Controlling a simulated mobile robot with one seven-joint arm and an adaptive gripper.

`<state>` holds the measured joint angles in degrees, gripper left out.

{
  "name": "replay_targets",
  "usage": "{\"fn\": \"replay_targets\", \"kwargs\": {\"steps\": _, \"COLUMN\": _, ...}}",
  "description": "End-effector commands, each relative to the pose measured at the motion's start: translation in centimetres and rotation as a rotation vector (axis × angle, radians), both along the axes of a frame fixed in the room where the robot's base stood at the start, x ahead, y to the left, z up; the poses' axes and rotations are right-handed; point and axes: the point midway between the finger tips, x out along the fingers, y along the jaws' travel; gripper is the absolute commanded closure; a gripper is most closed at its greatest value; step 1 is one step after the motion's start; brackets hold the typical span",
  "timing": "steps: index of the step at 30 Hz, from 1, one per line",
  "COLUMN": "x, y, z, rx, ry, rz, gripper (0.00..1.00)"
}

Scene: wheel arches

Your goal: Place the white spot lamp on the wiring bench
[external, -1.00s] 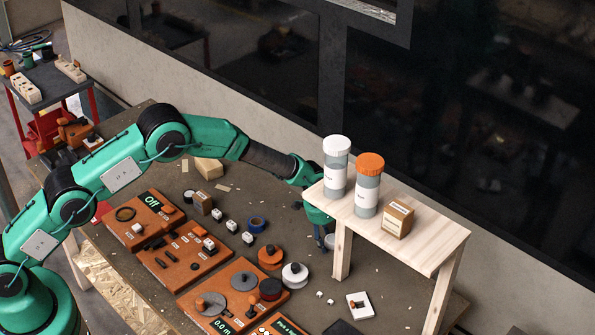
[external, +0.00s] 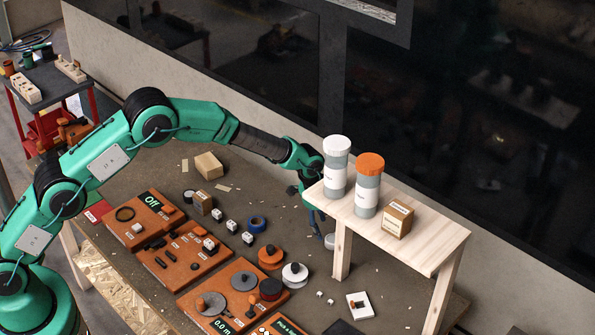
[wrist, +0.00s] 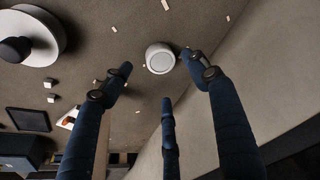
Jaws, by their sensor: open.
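A small round white lamp (wrist: 160,58) with a pale grey face sits on the brown bench top in the wrist view, beyond my fingertips. In the external view the lamp (external: 329,241) is by the leg of the small wooden table, partly hidden. My gripper (wrist: 158,80) is open and empty, with its dark blue fingers spread and the lamp apart from them. In the external view my gripper (external: 318,218) is above the lamp, beside the wooden table's left end. The brown bench top (external: 195,315) carries the lamp; I cannot tell whether it is the wiring bench.
The small wooden table (external: 435,245) holds a white-capped jar (external: 336,170), an orange-capped jar (external: 369,185) and a small box (external: 398,220), close to my gripper. Orange panels (external: 145,220) and spools (external: 295,275) lie left and in front. A dark wall stands behind.

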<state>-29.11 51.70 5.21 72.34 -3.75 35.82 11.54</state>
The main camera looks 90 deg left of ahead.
Motion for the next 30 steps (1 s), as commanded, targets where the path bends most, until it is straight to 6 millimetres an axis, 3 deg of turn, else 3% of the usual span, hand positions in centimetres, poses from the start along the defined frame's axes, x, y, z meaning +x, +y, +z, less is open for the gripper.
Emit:
{"fn": "replay_targets", "kwargs": {"steps": 6, "x": -0.8, "y": -0.3, "z": 3.1, "rx": 0.0, "ry": 0.0, "rz": 0.0, "gripper": 0.4}}
{"fn": "replay_targets", "kwargs": {"steps": 12, "x": -1.2, "y": -0.4, "z": 4.8, "rx": 0.0, "ry": 0.0, "rz": 0.0, "gripper": 0.4}}
{"fn": "replay_targets", "kwargs": {"steps": 30, "x": -1.4, "y": -0.5, "z": 5.3, "rx": 0.0, "ry": 0.001, "rz": 0.0, "gripper": 0.4}}
